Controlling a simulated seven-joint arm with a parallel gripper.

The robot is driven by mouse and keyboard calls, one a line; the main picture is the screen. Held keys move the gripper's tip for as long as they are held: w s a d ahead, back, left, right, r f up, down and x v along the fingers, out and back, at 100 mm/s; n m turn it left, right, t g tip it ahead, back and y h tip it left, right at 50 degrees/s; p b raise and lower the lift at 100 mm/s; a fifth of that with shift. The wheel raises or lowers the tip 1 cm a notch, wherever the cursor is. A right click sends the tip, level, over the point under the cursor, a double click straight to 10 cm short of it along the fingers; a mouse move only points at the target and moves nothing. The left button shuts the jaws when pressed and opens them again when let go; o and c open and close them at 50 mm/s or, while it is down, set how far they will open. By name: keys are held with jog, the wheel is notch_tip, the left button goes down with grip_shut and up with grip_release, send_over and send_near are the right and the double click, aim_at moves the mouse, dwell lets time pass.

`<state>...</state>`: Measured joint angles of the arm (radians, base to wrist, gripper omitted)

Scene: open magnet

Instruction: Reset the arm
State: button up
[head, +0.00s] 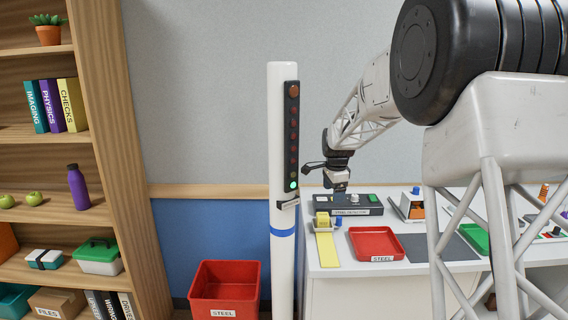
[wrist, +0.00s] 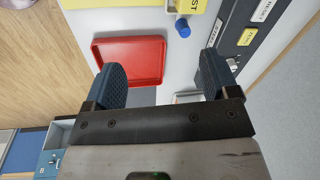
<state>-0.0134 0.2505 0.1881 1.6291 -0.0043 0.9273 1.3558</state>
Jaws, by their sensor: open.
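My gripper (head: 338,188) is at the end of my arm, above the dark detector box (head: 346,204) at the back of the white table in the head view. In the wrist view my gripper (wrist: 160,82) shows two dark blue fingers spread apart with nothing between them. Beneath them are the red tray (wrist: 138,62) and bare white table. The red tray (head: 376,243), labelled STEEL, also lies flat and empty on the table in the head view. The gripper's fingertips are small and partly unclear in the head view.
A white post (head: 282,230) with a lit green lamp stands left of the table. A yellow block with a blue knob (head: 323,221) sits by a yellow strip (head: 327,250). A red STEEL bin (head: 225,287) is on the floor. A shelf (head: 118,150) stands at left.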

jog(key=s+d+r+n, duration=0.1)
jog(key=s+r+n, duration=0.35)
jog(key=s, duration=1.05)
jog(key=s+r+n, duration=0.3)
jog(key=s+r, duration=0.2)
jog(key=s, duration=0.9)
jog(key=s+f+n, duration=0.3)
jog(key=s+n, duration=0.1)
jog(key=s, duration=1)
jog(key=s+f+n+t, duration=0.1)
jog(key=s+f+n, duration=0.2)
jog(key=s, duration=1.1)
jog(key=shift+s+d+f+n, duration=0.15)
jog(key=shift+s+d+n, duration=0.1)
jog(key=shift+n, duration=0.1)
jog(key=shift+c, duration=0.5)
